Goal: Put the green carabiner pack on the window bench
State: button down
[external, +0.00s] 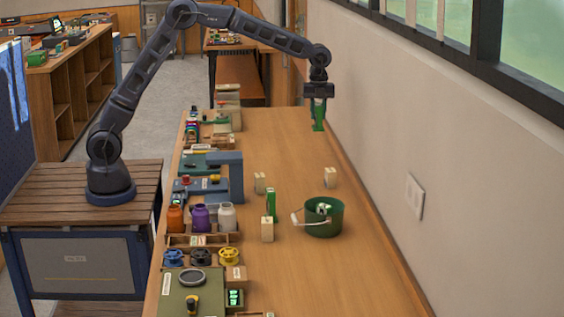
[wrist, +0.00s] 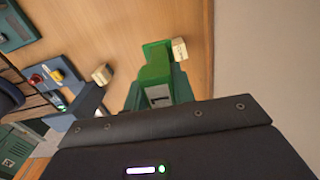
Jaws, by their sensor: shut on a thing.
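My gripper (external: 318,103) is shut on a green pack (external: 318,122) and holds it above the far right part of the long wooden bench (external: 290,135), under the window. The pack also shows in the wrist view (wrist: 156,66), with a pale label, between the fingers (wrist: 158,95). It hangs upright in the external view, apart from the bench top. Another narrow green item (external: 271,205) stands on the bench nearer the camera. Whether the held pack bears carabiners cannot be read.
A green bucket (external: 323,222) with a pale handle stands on the bench. Jars (external: 200,217), trays and tools crowd the bench's left edge. The wall with a white switch plate (external: 415,196) borders the right side. The bench's far right surface is clear.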

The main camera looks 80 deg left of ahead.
jog(key=s+a, duration=0.2)
jog(key=a, duration=3.1)
notch_tip(320, 180, down, 20)
jog(key=shift+w+a, duration=0.1)
jog(key=shift+a, duration=0.05)
jog(key=shift+f, duration=0.1)
jog(key=c, duration=1.2)
grip_release()
jog(key=shift+o, duration=0.2)
